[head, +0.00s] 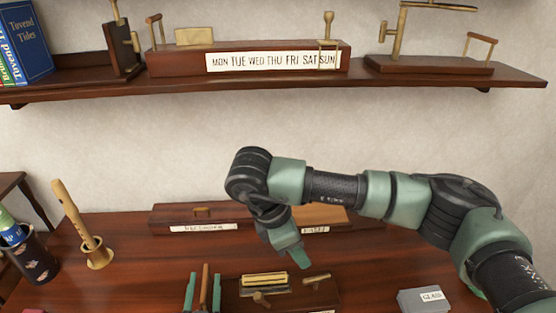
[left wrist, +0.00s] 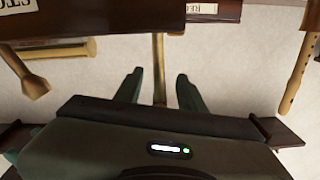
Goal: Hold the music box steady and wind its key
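The music box (head: 232,292) is a dark wooden base with a brass cylinder and comb mechanism on top, at the bottom of the head view. A brass key-like handle (head: 317,279) is on its right. A second brass piece (head: 262,298) is at its front. My left gripper (head: 203,292) is left of the box, fingers apart on either side of a thin brown upright rod (head: 205,279). In the left wrist view the rod (left wrist: 159,70) stands between the open fingers, with gaps. My right gripper (head: 301,262) hangs above and behind the box; its finger gap is hidden.
A labelled grey box (head: 424,300) is at the desk's right. A recorder on a stand (head: 84,225) and a dark cup (head: 33,258) are at left. A long labelled box (head: 175,218) lies at the back. The shelf (head: 200,91) above holds other wooden devices.

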